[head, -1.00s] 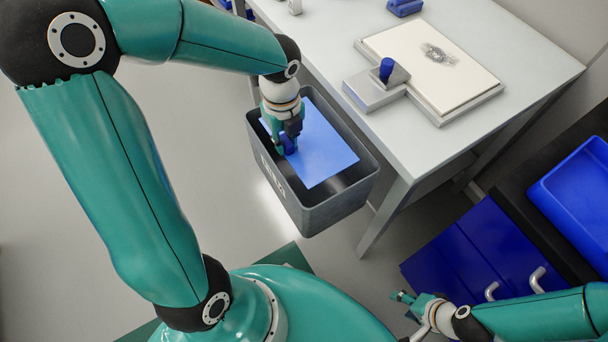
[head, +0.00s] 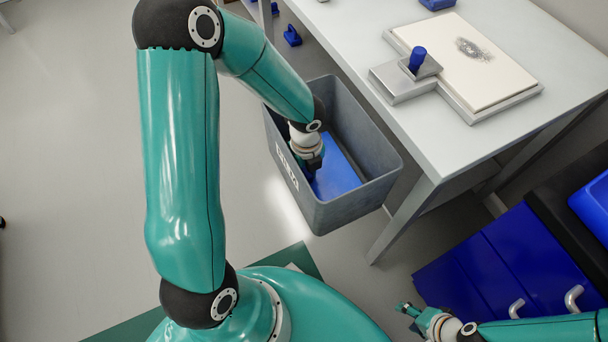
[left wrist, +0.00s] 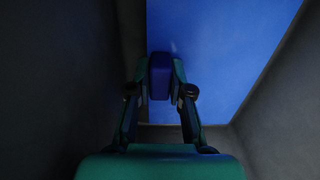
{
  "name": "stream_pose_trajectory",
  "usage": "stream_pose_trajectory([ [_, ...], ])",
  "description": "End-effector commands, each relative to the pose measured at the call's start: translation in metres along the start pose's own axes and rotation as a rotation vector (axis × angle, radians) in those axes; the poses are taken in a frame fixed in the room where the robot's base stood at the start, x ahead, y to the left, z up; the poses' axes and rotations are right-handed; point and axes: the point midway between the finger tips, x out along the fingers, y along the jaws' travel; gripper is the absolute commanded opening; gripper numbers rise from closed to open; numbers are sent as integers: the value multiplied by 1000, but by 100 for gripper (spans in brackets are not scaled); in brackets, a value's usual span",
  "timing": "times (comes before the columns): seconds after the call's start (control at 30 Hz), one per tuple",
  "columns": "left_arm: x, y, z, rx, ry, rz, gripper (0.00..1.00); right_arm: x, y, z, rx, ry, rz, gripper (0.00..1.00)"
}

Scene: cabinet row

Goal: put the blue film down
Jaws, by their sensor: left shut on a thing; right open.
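The blue film (head: 337,170) is a flat blue sheet low inside the grey bin (head: 357,205). It fills much of the left wrist view (left wrist: 215,60), with the bin's dark walls around it. My left gripper (head: 313,178) is down inside the bin, shut on the dark blue grip block (left wrist: 160,76) at the film's edge. I cannot tell whether the film touches the bin's floor. My right gripper (head: 407,309) is open and empty near the blue drawers at the lower right.
A grey table (head: 440,135) stands right of the bin, with a white plate (head: 465,65) and a metal block with a blue knob (head: 417,57). A blue cabinet (head: 490,265) with handles is at the lower right. Open floor (head: 70,180) lies to the left.

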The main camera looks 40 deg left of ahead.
Motion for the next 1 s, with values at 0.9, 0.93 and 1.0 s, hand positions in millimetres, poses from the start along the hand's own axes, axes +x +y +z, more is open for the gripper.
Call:
stream_pose_trajectory([
  [0.9,17,0,0,0,0,0,30,7,3,0,0,0,0,53],
  [0.93,16,0,0,0,0,0,30,6,2,0,0,0,0,53],
  [1.0,10,0,0,0,-1,-1,30,3,1,0,0,0,0,53],
])
